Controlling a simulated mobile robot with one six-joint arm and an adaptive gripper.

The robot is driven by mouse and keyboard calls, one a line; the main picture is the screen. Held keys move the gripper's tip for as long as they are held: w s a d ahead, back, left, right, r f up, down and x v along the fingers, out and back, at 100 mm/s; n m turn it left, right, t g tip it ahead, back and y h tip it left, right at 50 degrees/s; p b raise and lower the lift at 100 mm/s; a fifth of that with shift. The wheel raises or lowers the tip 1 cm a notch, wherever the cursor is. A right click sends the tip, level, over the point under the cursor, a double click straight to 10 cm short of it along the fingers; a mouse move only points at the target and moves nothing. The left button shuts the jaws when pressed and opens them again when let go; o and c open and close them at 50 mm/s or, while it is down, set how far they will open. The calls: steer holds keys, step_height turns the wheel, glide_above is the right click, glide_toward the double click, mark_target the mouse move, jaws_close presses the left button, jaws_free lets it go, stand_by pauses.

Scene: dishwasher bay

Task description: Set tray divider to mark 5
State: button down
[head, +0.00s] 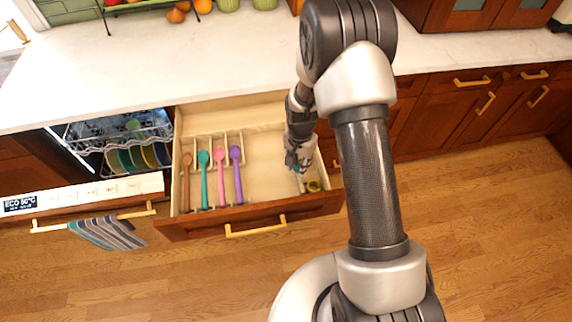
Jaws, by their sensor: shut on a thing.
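An open wooden drawer (262,140) holds a pale tray with thin upright dividers (218,139) at its left. Brown, teal, pink and purple spoons lie in narrow slots there. My gripper (299,166) is down in the right part of the drawer, shut on what looks like the pale movable tray divider (301,184). My fingers and wrist hide most of that divider. No number marks can be read at this size, so I cannot tell at which mark it stands.
The drawer middle is bare. An open dishwasher with a plate rack (125,140) is at left. The white counter (230,65) runs behind.

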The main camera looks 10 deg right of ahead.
steer(key=shift+d, duration=0.15)
steer(key=c, duration=1.3)
jaws_free()
steer(key=shift+d, duration=0.15)
step_height(320, 180, up, 12)
steer(key=shift+r, duration=0.1)
